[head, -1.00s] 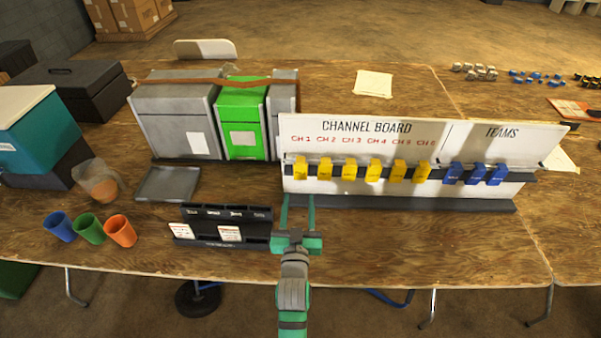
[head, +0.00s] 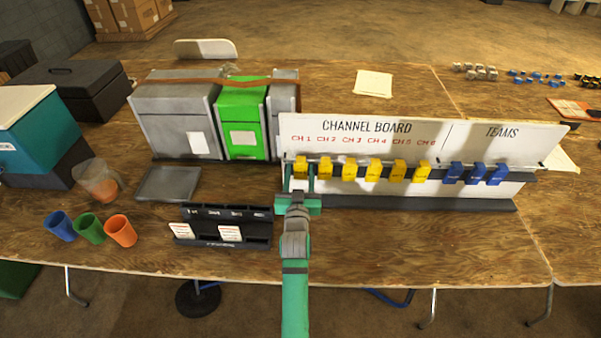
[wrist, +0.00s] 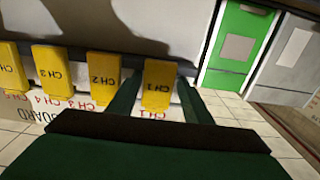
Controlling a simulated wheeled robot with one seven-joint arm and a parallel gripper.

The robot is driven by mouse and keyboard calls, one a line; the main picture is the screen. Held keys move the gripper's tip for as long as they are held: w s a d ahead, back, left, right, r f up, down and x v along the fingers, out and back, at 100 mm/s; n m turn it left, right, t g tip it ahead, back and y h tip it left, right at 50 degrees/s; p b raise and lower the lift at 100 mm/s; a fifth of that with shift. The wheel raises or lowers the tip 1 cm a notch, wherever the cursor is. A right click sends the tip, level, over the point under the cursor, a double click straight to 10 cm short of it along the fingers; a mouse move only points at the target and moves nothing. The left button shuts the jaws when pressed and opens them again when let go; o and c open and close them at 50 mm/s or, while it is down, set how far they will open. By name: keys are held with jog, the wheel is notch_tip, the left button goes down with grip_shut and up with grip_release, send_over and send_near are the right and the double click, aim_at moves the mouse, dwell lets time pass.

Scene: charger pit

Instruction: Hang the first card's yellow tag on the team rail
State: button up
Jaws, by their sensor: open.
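A row of yellow tags hangs on the channel board (head: 360,132), under CH labels. My gripper (head: 299,178) is open at the left end of the row. In the wrist view, the CH 1 tag (wrist: 158,85) sits between my two fingers, with the CH 2 tag (wrist: 103,76) just outside them. Any contact with the fingers cannot be told. The team rail (head: 526,177), under the TEAMS heading, carries 3 blue tags (head: 475,174). A black card rack (head: 258,233) holds a left card (head: 184,231) and another card (head: 230,233); their writing is too small to read.
A grey tray (head: 168,183) lies left of the board. Grey and green cases (head: 241,110) stand behind the tray. The table in front of the board's right part is clear.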

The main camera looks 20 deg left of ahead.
aim_at(301, 168)
jog(key=shift+d, duration=0.1)
jog(key=c, duration=0.8)
jog(key=shift+r, duration=0.3)
jog(key=shift+w+r, duration=0.1)
jog(key=shift+r, duration=0.6)
